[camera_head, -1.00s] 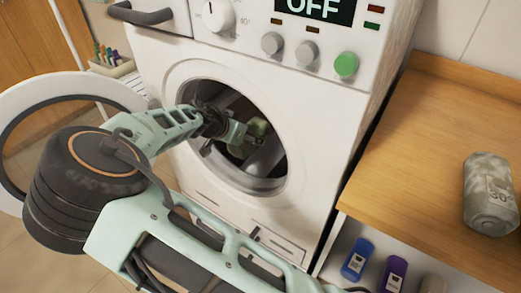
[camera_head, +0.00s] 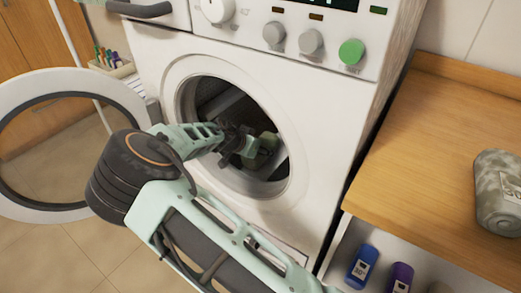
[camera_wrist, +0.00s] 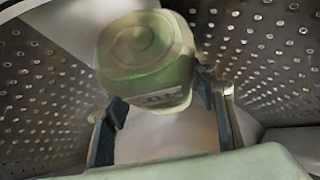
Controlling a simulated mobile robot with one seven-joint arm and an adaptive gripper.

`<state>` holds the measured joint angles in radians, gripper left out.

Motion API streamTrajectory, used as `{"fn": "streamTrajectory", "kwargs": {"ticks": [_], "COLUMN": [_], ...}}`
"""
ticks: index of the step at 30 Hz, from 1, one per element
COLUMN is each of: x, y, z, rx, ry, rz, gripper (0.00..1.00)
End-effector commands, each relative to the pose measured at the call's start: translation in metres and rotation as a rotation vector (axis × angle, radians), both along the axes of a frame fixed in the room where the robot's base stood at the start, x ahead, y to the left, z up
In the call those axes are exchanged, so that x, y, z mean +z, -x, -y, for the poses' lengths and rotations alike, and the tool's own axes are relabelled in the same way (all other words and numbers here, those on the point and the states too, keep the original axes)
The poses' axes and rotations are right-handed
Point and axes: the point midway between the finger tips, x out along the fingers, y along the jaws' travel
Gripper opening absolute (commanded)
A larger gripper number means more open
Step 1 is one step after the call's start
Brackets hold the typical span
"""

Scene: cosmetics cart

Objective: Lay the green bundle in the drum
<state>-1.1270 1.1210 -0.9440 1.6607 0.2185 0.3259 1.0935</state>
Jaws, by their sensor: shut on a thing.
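The green bundle (camera_wrist: 145,60) is a rounded roll with a pale label, between the two fingers of my gripper (camera_wrist: 165,105) in the wrist view. My gripper is shut on it. In the head view the bundle (camera_head: 264,149) shows partly at the drum opening, beside my gripper (camera_head: 250,150). The drum (camera_head: 228,105) is the dark round cavity of the white washing machine; its perforated metal wall (camera_wrist: 40,95) fills both sides of the wrist view. Whether the bundle touches the drum wall cannot be told.
The round door (camera_head: 20,95) stands open at the left. A wooden counter (camera_head: 430,150) at the right carries a grey mottled roll (camera_head: 497,190). A blue bottle (camera_head: 362,266) and a purple bottle (camera_head: 399,278) stand below it. A pen tray (camera_head: 113,67) is at the back left.

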Motion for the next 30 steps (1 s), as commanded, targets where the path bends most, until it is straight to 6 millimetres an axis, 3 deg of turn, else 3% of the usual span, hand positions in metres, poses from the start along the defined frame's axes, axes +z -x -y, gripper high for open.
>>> {"fn": "streamTrajectory", "kwargs": {"ticks": [4, 5, 9, 20, 30], "x": [-0.003, -0.003, -0.002, 0.002, 0.048], "y": [0.0, 0.0, 0.0, 0.0, 0.037], "z": [0.0, 0.0, 0.0, 0.0, -0.026], "rx": [0.0, 0.0, 0.0, 0.0, 0.004], "ry": [0.001, 0.0, 0.0, 0.0, -0.001], "rz": [0.001, 0.0, 0.0, 0.0, 0.001], "gripper": [0.18, 0.54, 0.69, 0.69, 0.69]}}
